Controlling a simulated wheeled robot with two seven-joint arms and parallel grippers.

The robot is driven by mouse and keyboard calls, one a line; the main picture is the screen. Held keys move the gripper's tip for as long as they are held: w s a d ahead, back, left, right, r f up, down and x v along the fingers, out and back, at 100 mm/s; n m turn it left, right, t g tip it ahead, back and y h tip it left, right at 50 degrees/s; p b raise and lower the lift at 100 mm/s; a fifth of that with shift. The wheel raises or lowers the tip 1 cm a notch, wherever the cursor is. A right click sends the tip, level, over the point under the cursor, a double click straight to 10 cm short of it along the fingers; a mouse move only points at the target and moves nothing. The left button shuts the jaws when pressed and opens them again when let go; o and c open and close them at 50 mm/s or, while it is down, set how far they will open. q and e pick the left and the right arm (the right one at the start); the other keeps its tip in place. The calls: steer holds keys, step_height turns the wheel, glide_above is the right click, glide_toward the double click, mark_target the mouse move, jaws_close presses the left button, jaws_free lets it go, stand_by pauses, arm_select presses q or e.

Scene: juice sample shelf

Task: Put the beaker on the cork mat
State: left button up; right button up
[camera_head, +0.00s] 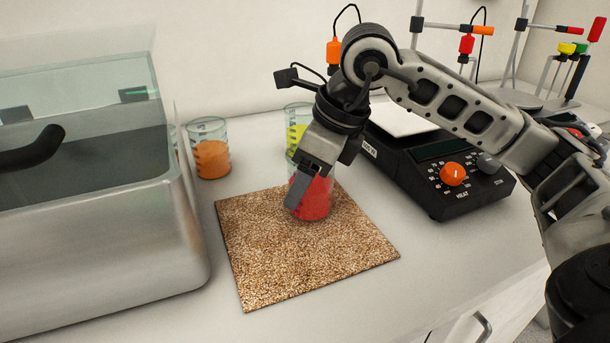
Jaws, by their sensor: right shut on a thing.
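The cork mat (300,255) is a brown speckled square lying flat on the white counter, in the middle of the head view. A beaker with red contents (317,200) is upright over the back part of the mat. My right gripper (305,190) reaches down from the upper right and is shut on this beaker. The finger hides part of the beaker's left side. I cannot tell whether the beaker's base touches the mat or is slightly above it. My left gripper is not in view.
A beaker with orange contents (211,158) and one with yellow-green contents (297,125) stand behind the mat. A large metal bath (110,250) fills the left. A black hot plate (440,175) is close on the right. Stands (520,45) are at the back right. The counter in front is clear.

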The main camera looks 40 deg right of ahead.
steer(key=shift+f, duration=0.2)
steer(key=o, duration=1.1)
steer(key=shift+r, duration=0.1)
steer(key=shift+o, duration=0.2)
steer(key=shift+d+r, duration=0.1)
steer(key=shift+r, duration=0.4)
steer(key=p+v, duration=0.2)
steer(key=v, duration=0.9)
steer(key=shift+r, duration=0.15)
steer(key=shift+s, duration=0.1)
